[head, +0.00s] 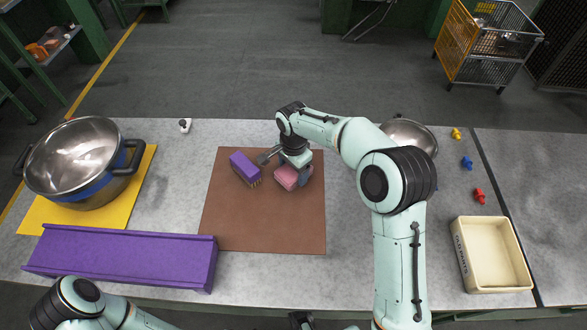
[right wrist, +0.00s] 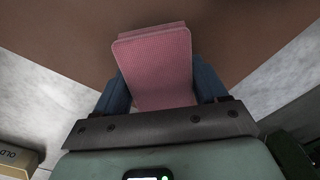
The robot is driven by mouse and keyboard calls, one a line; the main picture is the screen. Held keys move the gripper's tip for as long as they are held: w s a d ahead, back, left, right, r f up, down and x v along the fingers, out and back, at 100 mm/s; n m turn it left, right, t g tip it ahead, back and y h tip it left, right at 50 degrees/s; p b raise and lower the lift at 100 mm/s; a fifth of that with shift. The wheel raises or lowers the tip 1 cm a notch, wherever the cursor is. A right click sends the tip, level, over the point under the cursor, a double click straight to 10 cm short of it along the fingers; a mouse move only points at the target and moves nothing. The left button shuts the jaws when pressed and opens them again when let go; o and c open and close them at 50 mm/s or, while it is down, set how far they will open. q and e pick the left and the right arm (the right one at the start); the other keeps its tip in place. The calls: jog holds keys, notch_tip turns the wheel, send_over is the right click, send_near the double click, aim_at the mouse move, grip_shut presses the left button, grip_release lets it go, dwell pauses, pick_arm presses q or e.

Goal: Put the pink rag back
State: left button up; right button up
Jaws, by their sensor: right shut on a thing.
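The pink rag (head: 288,178) is a folded pad over the right part of the brown mat (head: 265,235). My right gripper (head: 291,173) is shut on it. In the right wrist view the pink rag (right wrist: 155,65) sits between the two blue fingers, its far end sticking out past them. Whether it touches the mat is hard to tell. My left gripper does not show clearly; only part of my left arm is at the bottom left of the head view.
A purple brush (head: 244,166) lies on the mat, left of the rag. A large pot (head: 82,165) stands on a yellow mat (head: 45,213). A long purple box (head: 120,259), a metal bowl (head: 410,137), a cream tray (head: 462,262) and small coloured pegs (head: 467,162) are on the table.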

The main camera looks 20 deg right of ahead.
jog(key=shift+f, duration=0.15)
jog(key=o, duration=1.2)
notch_tip(320, 180, up, 12)
jog(key=p, duration=0.1)
jog(key=shift+r+p, duration=0.2)
jog(key=shift+p, duration=0.1)
